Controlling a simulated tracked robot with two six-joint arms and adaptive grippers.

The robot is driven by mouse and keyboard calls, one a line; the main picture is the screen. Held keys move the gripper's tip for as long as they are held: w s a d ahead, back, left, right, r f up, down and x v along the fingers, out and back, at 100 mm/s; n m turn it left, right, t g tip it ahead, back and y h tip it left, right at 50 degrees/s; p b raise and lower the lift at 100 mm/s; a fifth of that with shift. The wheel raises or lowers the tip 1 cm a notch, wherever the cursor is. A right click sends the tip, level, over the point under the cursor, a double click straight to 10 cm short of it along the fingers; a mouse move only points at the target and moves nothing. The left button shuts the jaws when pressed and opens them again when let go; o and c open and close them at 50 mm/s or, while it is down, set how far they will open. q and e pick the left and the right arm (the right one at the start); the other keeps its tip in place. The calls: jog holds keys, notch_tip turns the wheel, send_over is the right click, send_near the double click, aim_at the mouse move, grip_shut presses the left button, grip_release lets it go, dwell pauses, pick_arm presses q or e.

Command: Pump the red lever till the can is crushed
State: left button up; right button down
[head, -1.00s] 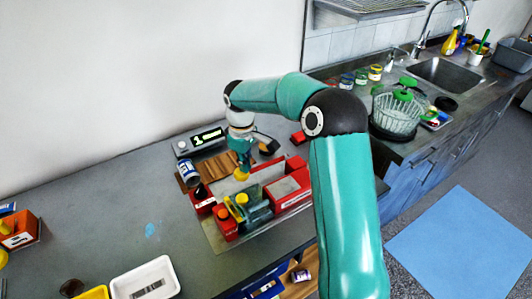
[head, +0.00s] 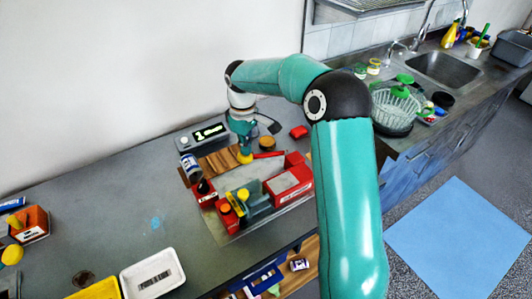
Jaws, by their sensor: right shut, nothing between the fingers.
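The red lever (head: 268,155) appears as a thin red bar at the back of a red press (head: 289,183), just right of my right gripper. My right gripper (head: 245,157) points down with yellow fingertips and is shut and empty. I cannot tell whether it touches the lever. A blue and white can (head: 190,167) stands at the left of the press, slightly tilted in view. It looks whole. A grey-green part (head: 256,199) with a yellow piece lies in the front of the press. My left gripper is not in view.
A box with a lit display (head: 209,133) stands behind the press. A small red object (head: 299,132) lies behind on the counter. A white tray (head: 153,277) and an orange box (head: 32,224) are at the left.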

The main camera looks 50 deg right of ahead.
aim_at(244, 156)
jog(key=shift+f, duration=0.1)
jog(key=shift+a+f+b, duration=0.35)
jog(key=shift+f+b, duration=0.45)
jog(key=shift+f, duration=0.1)
jog(key=shift+a+f, duration=0.1)
jog(key=shift+f, duration=0.35)
jog(key=shift+a+f+b, duration=0.15)
jog(key=shift+f+b, duration=1.05)
jog(key=shift+f, duration=0.2)
